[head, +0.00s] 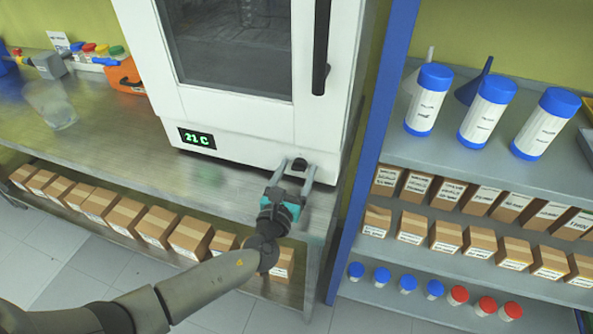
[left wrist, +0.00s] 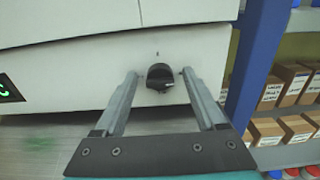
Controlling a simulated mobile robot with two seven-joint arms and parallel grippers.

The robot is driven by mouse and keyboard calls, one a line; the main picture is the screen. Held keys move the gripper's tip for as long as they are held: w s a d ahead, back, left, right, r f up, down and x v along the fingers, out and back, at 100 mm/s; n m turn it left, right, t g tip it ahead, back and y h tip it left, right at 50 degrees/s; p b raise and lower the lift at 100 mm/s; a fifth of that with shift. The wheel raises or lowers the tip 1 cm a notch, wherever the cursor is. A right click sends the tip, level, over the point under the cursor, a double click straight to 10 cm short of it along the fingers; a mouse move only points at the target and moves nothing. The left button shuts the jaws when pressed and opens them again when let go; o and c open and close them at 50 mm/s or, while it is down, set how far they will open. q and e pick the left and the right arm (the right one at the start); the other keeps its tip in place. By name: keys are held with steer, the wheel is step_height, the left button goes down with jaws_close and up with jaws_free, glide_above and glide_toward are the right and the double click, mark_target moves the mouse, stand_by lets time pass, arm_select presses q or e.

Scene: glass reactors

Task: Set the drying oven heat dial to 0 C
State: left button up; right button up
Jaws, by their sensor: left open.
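The drying oven (head: 235,125) is a white cabinet with a dark window, standing on a metal bench. Its display (head: 197,139) reads 21 C in green. The black heat dial (head: 299,164) is at the lower right of the oven's front. In the left wrist view the dial (left wrist: 160,77) sits between the fingertips, with a small mark above it on the panel. My left gripper (head: 296,170) is open, one finger on each side of the dial. I cannot tell whether the fingers touch it. My right gripper is not in view.
A black door handle (head: 321,48) rises above the dial. A blue shelf post (head: 372,150) stands close to the right, with white blue-capped bottles (head: 428,100) and boxes on its shelves. A clear beaker (head: 50,104) and an orange case (head: 126,76) are on the bench at left.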

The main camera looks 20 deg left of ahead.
arm_select(q)
jaws_close()
stand_by(0.5)
steer(key=n+b, duration=0.3)
steer(key=n, duration=0.1)
steer(key=shift+f+b, duration=0.2)
steer(key=shift+b, duration=0.1)
steer(key=n+b, duration=0.2)
steer(key=n, duration=0.3)
steer(key=shift+a+b, duration=0.1)
steer(key=shift+b, duration=0.25)
steer(key=n+b, duration=0.1)
steer(key=n, duration=0.3)
steer(key=shift+b, duration=0.4)
steer(key=shift+n+b, duration=0.45)
steer(key=shift+n, duration=2.05)
